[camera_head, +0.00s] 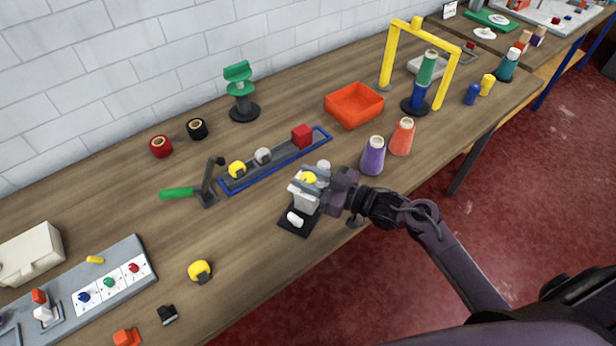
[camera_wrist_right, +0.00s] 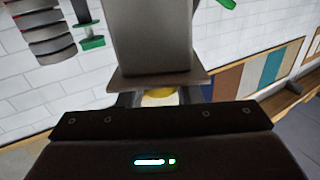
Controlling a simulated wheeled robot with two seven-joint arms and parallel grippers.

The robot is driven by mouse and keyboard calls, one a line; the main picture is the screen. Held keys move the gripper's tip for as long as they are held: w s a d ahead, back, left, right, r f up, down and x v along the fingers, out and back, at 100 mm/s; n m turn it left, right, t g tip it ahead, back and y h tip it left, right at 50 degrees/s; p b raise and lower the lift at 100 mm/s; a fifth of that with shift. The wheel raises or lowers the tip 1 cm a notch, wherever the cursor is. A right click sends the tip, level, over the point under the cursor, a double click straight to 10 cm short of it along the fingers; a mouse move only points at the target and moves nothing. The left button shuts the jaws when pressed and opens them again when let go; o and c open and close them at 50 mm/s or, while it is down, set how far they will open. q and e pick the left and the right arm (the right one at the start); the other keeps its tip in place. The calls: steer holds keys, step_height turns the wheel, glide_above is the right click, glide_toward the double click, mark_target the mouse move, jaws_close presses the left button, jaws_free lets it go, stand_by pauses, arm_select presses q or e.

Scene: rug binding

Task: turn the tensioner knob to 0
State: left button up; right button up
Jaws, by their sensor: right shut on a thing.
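The tensioner is a pale grey upright block (camera_head: 305,197) on a black base plate (camera_head: 288,228) near the front edge of the bench. Its yellow knob (camera_head: 309,178) shows at the top, beside my right gripper (camera_head: 322,184). The right gripper comes in from the right and is shut on the knob. In the right wrist view the knob (camera_wrist_right: 160,95) is a sliver of yellow and white between the fingers, below a large grey body (camera_wrist_right: 155,38). The knob's pointer and any scale marks are hidden. My left gripper is in neither view.
A blue-edged tray (camera_head: 290,158) lies behind the tensioner. A purple cone (camera_head: 373,156) and an orange cone (camera_head: 402,137) stand to the right, near my right arm. A lever with a green handle (camera_head: 180,193) is at left. Bare bench lies in front of it.

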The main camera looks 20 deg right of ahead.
mark_target(315, 181)
stand_by(0.8)
steer(key=o, duration=0.9)
steer(key=shift+o, duration=0.2)
steer(key=b+v, duration=0.2)
steer(key=v, duration=0.5)
steer(key=shift+s+d, duration=0.3)
steer(key=shift+d, duration=0.05)
